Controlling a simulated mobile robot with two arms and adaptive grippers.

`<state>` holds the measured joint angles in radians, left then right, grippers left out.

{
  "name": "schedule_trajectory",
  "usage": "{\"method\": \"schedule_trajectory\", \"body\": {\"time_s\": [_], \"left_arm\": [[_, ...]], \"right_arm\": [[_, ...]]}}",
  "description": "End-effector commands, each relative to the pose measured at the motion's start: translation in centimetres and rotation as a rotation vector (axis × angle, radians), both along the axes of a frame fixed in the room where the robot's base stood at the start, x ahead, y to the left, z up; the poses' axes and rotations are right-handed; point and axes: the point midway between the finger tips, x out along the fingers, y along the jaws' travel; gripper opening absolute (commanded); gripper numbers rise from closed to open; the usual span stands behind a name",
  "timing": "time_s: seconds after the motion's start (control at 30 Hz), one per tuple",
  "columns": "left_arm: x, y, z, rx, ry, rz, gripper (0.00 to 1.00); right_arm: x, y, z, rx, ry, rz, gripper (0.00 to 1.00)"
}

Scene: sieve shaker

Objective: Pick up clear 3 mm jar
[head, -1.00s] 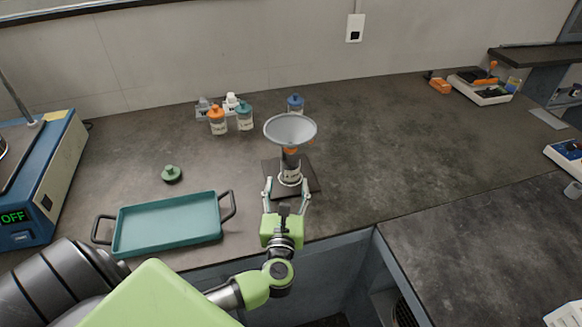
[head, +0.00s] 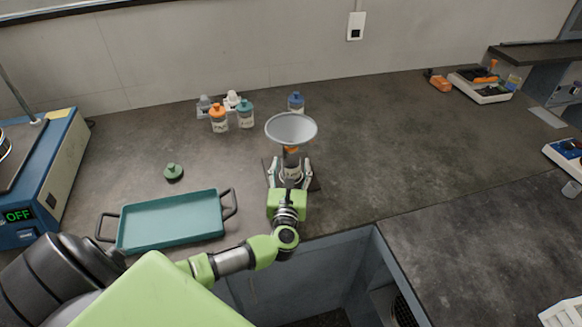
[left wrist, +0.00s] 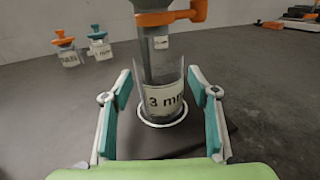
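The clear jar (head: 291,172) stands upright on a dark square plate under the funnel. Its label reads "3 mm" in the left wrist view (left wrist: 163,98). My left gripper (head: 290,178) reaches it from the front, with one finger on each side. In the left wrist view the gripper (left wrist: 160,85) is open around the jar, with a small gap showing at the left finger. A wide grey funnel (head: 291,129) with an orange valve (left wrist: 170,14) sits directly above the jar. My right gripper is not in view.
A teal tray (head: 121,232) and a green lid (head: 173,172) lie to the left. An orange-capped jar (head: 219,120), a teal-capped jar (head: 246,115) and a blue-capped jar (head: 296,102) stand behind. A blue machine (head: 62,175) is at far left.

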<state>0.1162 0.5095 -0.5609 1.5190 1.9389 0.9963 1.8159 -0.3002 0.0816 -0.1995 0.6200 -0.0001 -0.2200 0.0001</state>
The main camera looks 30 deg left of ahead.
Motion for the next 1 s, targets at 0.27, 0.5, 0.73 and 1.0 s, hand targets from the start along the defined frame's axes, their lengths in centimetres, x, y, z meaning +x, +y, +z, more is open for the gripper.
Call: {"method": "schedule_trajectory", "body": {"time_s": [0.27, 0.5, 0.73, 1.0], "left_arm": [[0.0, 0.0, 0.0, 0.0, -0.001, 0.0, 0.13], [0.0, -0.1, 0.2, 0.0, -0.001, 0.0, 0.13], [-0.1, -0.1, 1.6, -0.003, -0.003, -0.001, 0.13], [-5.2, -3.0, 1.2, -0.005, 0.001, -0.001, 0.13]], "right_arm": [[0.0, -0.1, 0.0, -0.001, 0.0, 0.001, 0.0], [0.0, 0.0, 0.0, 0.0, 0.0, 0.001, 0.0], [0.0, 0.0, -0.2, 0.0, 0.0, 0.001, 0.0], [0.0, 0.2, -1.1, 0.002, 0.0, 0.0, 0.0]]}}
